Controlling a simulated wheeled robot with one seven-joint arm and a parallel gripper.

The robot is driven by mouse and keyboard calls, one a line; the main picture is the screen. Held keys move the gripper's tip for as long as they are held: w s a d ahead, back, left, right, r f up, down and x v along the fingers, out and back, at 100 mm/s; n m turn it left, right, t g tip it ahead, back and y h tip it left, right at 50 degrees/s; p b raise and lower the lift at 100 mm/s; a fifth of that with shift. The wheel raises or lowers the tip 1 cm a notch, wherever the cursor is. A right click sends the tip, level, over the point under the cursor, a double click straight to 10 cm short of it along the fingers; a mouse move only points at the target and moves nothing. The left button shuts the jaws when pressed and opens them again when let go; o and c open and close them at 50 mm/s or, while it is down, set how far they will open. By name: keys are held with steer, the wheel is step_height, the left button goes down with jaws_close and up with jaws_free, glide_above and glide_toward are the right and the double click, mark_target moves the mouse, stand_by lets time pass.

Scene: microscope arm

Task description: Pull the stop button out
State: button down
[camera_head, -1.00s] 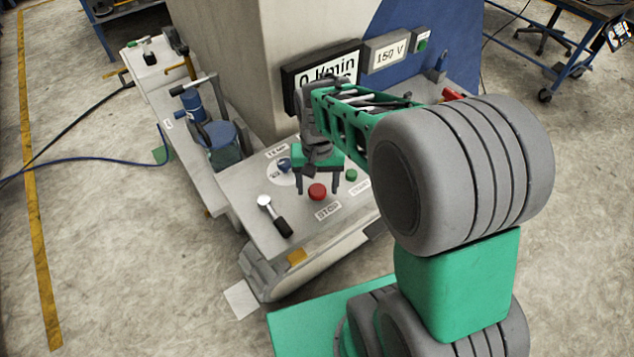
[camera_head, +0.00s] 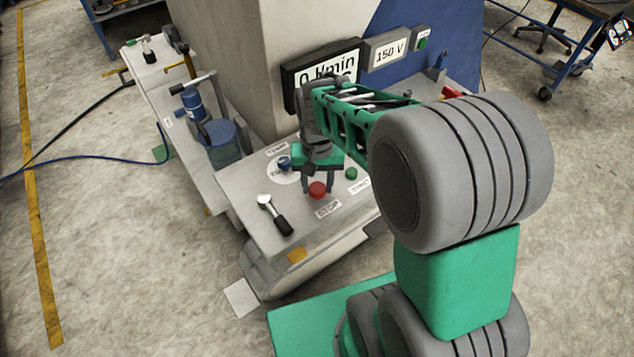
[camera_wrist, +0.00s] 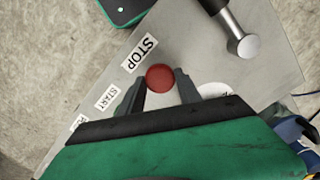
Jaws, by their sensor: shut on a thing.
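The red stop button (camera_head: 317,190) sits on the grey control panel (camera_head: 245,215), behind its STOP label (camera_head: 327,209). It also shows in the wrist view (camera_wrist: 160,78), close to the STOP label (camera_wrist: 139,54). My gripper (camera_head: 318,185) is down at the button, with one finger on each side of it. In the wrist view my gripper (camera_wrist: 160,88) has its dark fingertips reaching the button's near edges, shut on it. The button's top is uncovered. I cannot tell from the frames how far it stands out of the panel.
A lever with a black grip (camera_head: 274,215) stands on the panel to the left. A green start button (camera_head: 351,173) is close on the right, and a blue knob (camera_head: 284,163) is close on the left. Displays (camera_head: 322,72) rise behind.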

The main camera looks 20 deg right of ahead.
mark_target(317, 188)
stand_by(0.4)
steer(key=shift+r+p, duration=0.45)
steer(key=shift+r, duration=0.45)
steer(key=c, duration=0.8)
jaws_free()
steer(key=shift+f, duration=0.1)
step_height(317, 188, up, 8)
steer(key=shift+f+b, duration=0.1)
steer(key=shift+b, duration=0.55)
